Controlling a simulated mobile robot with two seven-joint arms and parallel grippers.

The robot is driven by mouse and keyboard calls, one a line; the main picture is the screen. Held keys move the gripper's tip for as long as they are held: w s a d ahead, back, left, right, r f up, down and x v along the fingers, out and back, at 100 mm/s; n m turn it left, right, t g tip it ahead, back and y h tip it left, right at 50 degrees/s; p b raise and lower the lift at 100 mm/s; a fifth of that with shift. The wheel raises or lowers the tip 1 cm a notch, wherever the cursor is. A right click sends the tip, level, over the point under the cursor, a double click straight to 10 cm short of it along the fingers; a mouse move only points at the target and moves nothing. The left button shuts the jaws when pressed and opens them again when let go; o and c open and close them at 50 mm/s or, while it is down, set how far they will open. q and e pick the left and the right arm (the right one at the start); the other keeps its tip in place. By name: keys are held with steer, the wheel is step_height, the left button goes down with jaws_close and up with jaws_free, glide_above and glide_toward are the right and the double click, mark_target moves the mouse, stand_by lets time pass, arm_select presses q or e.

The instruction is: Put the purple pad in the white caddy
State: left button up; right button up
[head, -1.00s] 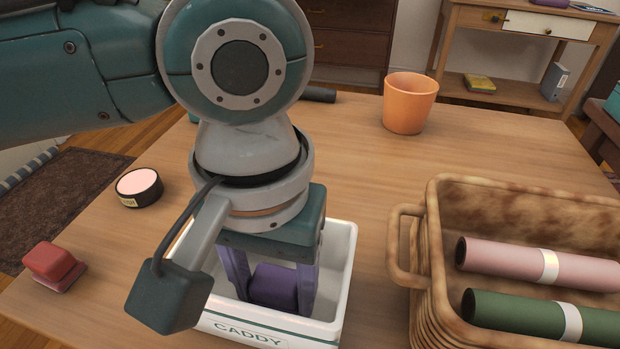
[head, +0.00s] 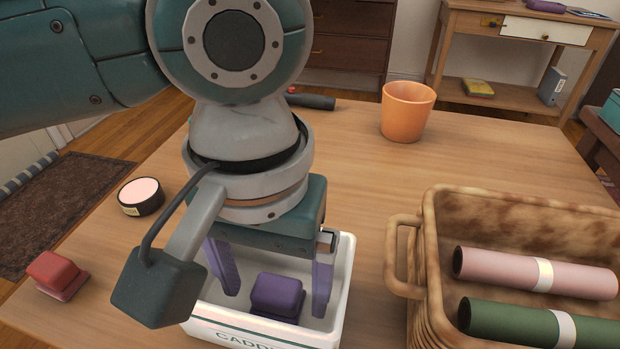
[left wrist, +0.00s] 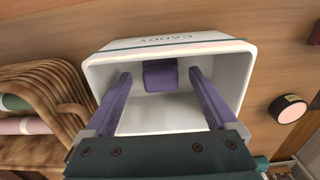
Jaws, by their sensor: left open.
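The purple pad (head: 277,295) lies inside the white caddy (head: 343,270), toward its labelled front wall. The pad also shows in the left wrist view (left wrist: 160,76), against the caddy (left wrist: 236,62) wall that carries the lettering. My left gripper (head: 272,290) is open above the caddy, its two purple fingers spread on either side of the pad and apart from it. The gripper also shows in the left wrist view (left wrist: 159,82), with nothing between its fingers. My right gripper is not in view.
A wicker basket (head: 430,240) with a pink roll (head: 510,268) and a green roll (head: 510,318) stands right of the caddy. An orange cup (head: 407,111) stands farther back. A round tin (head: 141,196) and a red pad (head: 57,272) are at left.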

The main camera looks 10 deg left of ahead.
mark_target(275, 294)
arm_select(q)
step_height(275, 294, up, 10)
steer(key=p, duration=0.3)
